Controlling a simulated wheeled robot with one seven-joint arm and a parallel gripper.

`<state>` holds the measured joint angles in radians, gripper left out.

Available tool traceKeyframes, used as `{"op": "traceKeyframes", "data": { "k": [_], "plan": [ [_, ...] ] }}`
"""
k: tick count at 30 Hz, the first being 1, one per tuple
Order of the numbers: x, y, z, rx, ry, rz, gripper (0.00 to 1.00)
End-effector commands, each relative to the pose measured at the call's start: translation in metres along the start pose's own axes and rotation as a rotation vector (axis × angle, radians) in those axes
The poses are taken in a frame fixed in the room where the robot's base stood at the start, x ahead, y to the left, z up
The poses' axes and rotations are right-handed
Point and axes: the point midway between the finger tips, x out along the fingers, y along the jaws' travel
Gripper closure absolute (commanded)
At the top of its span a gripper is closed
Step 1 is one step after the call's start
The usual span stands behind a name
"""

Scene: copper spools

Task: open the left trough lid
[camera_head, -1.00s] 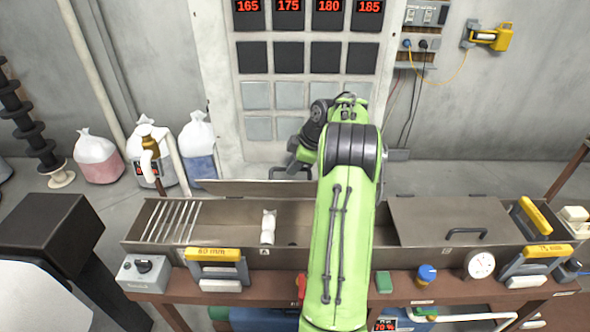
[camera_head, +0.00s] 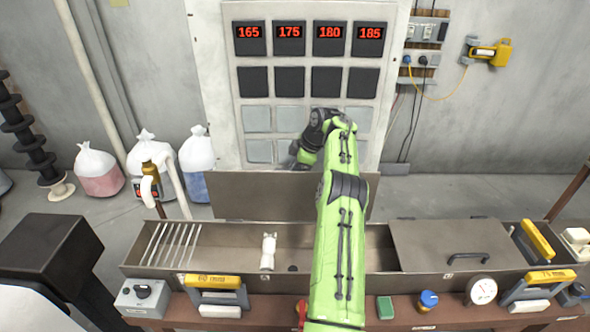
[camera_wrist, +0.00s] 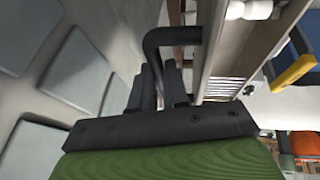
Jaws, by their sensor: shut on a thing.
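The left trough lid (camera_head: 260,197) is a brown-grey panel standing raised along the back edge of the trough (camera_head: 225,264), with its inner face toward the head camera. The left part of the trough is open below it. My gripper (camera_wrist: 165,85) is shut on the lid's dark bar handle (camera_wrist: 160,42), seen close in the wrist view. In the head view my gripper is behind the lid's top edge, and the handle is hidden there. My green arm reaches over the trough and covers part of the lid.
A white fitting (camera_head: 268,252) stands inside the open trough, right of several pale rods (camera_head: 170,245). The right lid (camera_head: 430,245) lies closed. A panel with red number displays (camera_head: 300,85) stands behind. Yellow-handled tools (camera_head: 215,282) and a dial (camera_head: 482,291) line the front.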

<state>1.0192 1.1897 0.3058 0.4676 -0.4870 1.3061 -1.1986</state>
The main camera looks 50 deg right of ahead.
Motion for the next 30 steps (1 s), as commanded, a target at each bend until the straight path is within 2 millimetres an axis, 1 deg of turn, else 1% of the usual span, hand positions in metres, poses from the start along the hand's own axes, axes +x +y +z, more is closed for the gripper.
{"op": "traceKeyframes", "data": {
  "k": [1, 16, 17, 21, 22, 30],
  "plan": [
    [0.0046, -0.0012, 0.0018, -0.002, -0.001, -0.010, 1.00],
    [0.0055, -0.0002, 0.0025, -0.002, -0.002, -0.013, 1.00],
    [0.0055, -0.0002, 0.0025, -0.002, -0.002, -0.013, 0.84],
    [0.0047, 0.0003, 0.0020, -0.002, -0.001, -0.010, 0.63],
    [0.0044, 0.0005, 0.0018, -0.002, -0.001, -0.009, 0.60],
    [0.0007, 0.0017, 0.0009, -0.002, -0.001, -0.004, 0.60]
  ]
}}
